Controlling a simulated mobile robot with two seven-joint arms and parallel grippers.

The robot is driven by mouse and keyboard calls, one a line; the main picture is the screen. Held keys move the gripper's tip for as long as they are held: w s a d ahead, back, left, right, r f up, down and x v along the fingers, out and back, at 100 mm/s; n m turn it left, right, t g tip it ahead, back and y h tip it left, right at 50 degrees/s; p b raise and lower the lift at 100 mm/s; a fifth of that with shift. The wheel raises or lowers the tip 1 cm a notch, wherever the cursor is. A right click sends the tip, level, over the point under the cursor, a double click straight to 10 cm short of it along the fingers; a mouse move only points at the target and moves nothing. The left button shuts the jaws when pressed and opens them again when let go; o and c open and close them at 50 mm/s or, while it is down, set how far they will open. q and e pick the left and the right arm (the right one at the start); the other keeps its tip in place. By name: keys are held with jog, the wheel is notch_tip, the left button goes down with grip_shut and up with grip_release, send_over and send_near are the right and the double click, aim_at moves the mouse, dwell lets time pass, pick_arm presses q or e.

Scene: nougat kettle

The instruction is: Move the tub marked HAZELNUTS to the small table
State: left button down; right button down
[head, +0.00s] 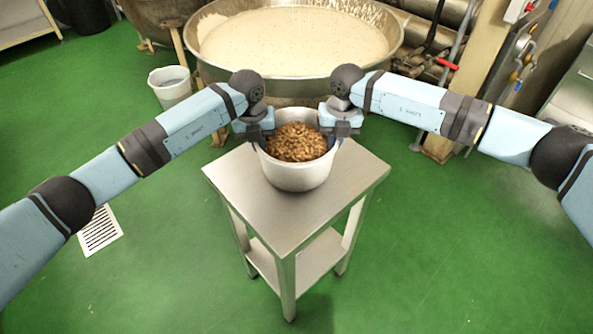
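A white round tub (297,178) full of brown nuts stands upright over the back half of the small steel table (285,216). It appears to rest on the tabletop. No marking can be read on the side facing me. My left gripper (262,143) is at the tub's left rim and my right gripper (334,143) is at its right rim. Both point down, and their fingers reach the tub wall on either side. The fingertips are partly hidden, so I cannot tell whether they are closed on the rim.
A large steel kettle (205,70) of pale nougat stands just behind the table. A white bucket (172,97) stands on the floor at its left. Pipes and a red-handled valve (447,64) are at the back right. The green floor (430,260) around the table is clear.

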pick_arm(q)
jog(key=shift+w+a+f, duration=0.2)
jog(key=shift+a+f, duration=0.1)
jog(key=shift+f, duration=0.1)
pick_arm(e)
jog(key=shift+d+f, duration=0.2)
jog(key=shift+f, duration=0.25)
pick_arm(q)
jog(key=c, duration=1.7)
grip_release()
pick_arm(e)
jog(key=c, duration=1.7)
grip_release()
jog(key=shift+f, duration=0.1)
pick_arm(q)
jog(key=o, duration=0.4)
jog(key=shift+s, duration=0.1)
pick_arm(e)
jog(key=o, duration=0.4)
pick_arm(q)
jog(key=shift+s+d, duration=0.1)
jog(key=shift+d, duration=0.05)
pick_arm(e)
jog(key=shift+a, duration=0.1)
pick_arm(q)
jog(key=shift+r, duration=0.15)
